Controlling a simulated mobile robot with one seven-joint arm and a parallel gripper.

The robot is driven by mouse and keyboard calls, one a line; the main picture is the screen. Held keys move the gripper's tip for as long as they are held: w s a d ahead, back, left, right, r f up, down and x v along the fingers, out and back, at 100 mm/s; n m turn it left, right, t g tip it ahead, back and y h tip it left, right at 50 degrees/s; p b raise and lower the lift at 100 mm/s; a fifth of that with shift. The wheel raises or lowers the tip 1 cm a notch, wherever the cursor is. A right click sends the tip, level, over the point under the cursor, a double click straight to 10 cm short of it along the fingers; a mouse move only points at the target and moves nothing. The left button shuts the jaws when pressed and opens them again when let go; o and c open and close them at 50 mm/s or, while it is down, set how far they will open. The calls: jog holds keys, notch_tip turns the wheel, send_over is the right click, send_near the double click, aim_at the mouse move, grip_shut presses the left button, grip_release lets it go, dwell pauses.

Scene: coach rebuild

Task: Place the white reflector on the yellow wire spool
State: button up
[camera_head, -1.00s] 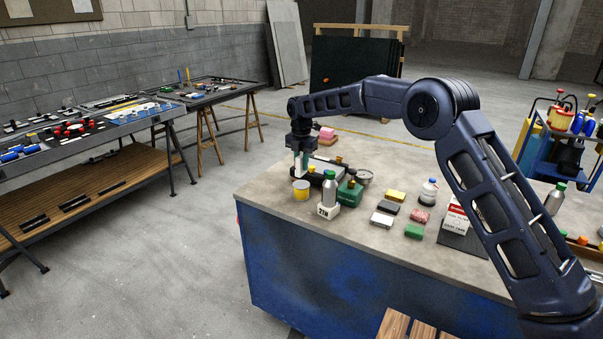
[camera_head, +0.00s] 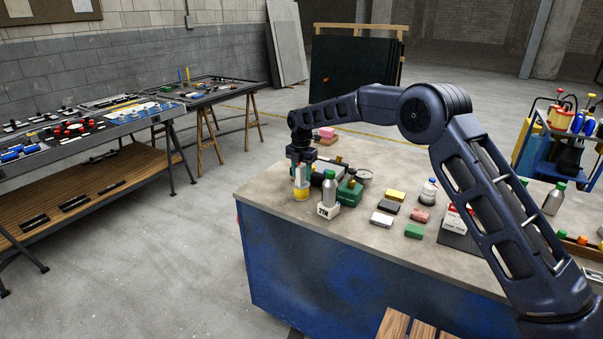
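The yellow wire spool (camera_head: 301,194) stands upright near the left end of the workbench top. My gripper (camera_head: 300,173) points straight down, directly above the spool. A small pale piece, which looks like the white reflector (camera_head: 299,180), is between its fingers. The gripper appears shut on it. The reflector's lower end is at the top of the spool. At this size I cannot tell whether they touch.
Coloured blocks (camera_head: 396,197) lie farther right. The bench (camera_head: 270,192) is bare left of the spool.

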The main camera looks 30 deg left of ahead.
notch_tip(320, 180, up, 12)
jog(key=shift+r, duration=0.2)
dwell(0.5)
